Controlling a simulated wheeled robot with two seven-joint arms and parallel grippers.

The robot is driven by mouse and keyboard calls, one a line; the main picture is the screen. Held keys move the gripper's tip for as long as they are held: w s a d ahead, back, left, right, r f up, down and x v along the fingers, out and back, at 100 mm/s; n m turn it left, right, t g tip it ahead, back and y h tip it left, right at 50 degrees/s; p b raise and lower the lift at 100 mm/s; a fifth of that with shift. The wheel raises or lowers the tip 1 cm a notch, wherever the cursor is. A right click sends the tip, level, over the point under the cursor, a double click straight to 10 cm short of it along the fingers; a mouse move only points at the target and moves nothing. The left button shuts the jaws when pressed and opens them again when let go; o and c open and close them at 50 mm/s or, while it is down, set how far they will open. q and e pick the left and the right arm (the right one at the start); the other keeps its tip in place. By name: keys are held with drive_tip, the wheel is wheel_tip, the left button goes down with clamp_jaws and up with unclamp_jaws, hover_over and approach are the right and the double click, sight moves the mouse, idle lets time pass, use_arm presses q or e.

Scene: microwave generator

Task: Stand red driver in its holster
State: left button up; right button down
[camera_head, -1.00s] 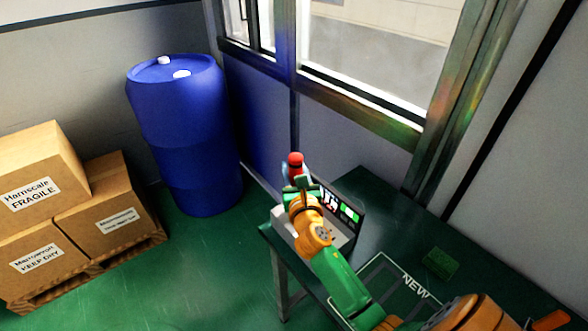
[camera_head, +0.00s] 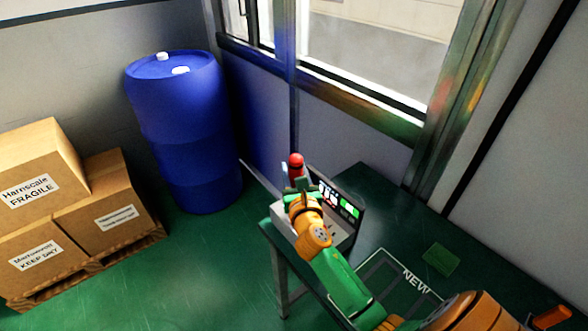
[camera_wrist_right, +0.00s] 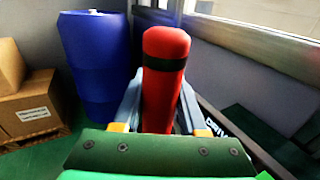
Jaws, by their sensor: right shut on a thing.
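The red driver (camera_head: 296,160) shows its rounded red handle above my right gripper (camera_head: 299,182) in the head view. In the right wrist view the driver (camera_wrist_right: 163,80) stands roughly upright, red with a black band near its top. My right gripper (camera_wrist_right: 162,118) is shut on it, one finger on each side. The driver's lower end is hidden behind the gripper body. A pale box-like unit with a dark labelled panel (camera_head: 350,208) stands under and beside the gripper at the table's far left corner. I cannot make out the holster. My left gripper is not in view.
The dark green table (camera_head: 405,225) carries an outlined area marked NEW (camera_head: 416,285) and a small green pad (camera_head: 441,258). A blue barrel (camera_head: 188,135) and cardboard boxes (camera_head: 35,180) on a pallet stand on the floor to the left. A window wall rises behind the table.

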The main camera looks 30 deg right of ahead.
drive_tip(key=shift+f+b, duration=1.5)
drive_tip(key=shift+f, duration=0.4)
drive_tip(key=shift+f+b, duration=0.45)
drive_tip(key=shift+f, duration=0.1)
drive_tip(key=shift+f, duration=0.15)
drive_tip(key=shift+c, duration=1.9)
unclamp_jaws()
drive_tip(key=shift+s, duration=0.1)
drive_tip(key=v, duration=0.7)
drive_tip(key=shift+a+f, duration=0.1)
